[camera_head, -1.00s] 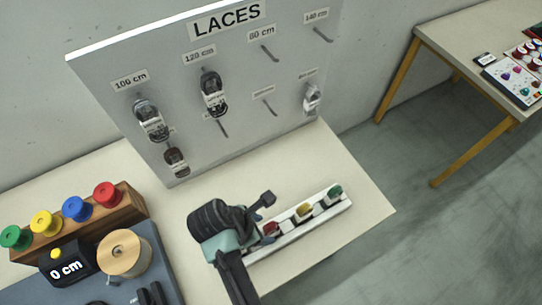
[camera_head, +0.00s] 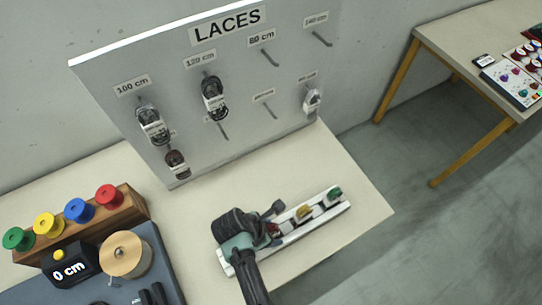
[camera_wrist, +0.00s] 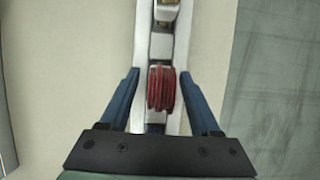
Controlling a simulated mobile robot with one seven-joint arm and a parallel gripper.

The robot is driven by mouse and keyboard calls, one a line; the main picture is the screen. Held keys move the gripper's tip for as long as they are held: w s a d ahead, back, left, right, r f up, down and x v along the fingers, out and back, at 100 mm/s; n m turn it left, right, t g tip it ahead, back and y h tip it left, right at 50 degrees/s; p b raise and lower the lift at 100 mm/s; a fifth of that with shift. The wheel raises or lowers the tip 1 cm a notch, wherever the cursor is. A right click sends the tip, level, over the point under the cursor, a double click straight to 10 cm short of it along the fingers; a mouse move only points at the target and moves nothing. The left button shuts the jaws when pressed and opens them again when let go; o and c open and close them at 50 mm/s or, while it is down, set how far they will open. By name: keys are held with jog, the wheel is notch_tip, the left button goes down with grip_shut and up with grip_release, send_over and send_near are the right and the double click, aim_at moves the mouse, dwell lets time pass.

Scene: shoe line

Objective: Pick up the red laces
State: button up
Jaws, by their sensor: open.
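The red laces (camera_wrist: 162,88) are a small coiled bundle in a white holder strip (camera_wrist: 181,60). In the wrist view they lie between the two blue fingers of my gripper (camera_wrist: 163,84), with a gap on each side. In the head view my gripper (camera_head: 275,215) is over the left part of the white holder (camera_head: 288,236), and the red laces (camera_head: 273,229) are partly hidden by it. My gripper is open and holds nothing.
Yellow laces (camera_head: 305,211) and green laces (camera_head: 335,193) sit farther right along the holder. A grey board (camera_head: 225,155) with hanging laces stands behind. A wooden rack of coloured spools (camera_head: 125,205) and a 0 cm device (camera_head: 68,268) are at left. The table's right is clear.

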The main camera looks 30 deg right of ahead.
grip_shut()
jog(key=shift+r, duration=0.15)
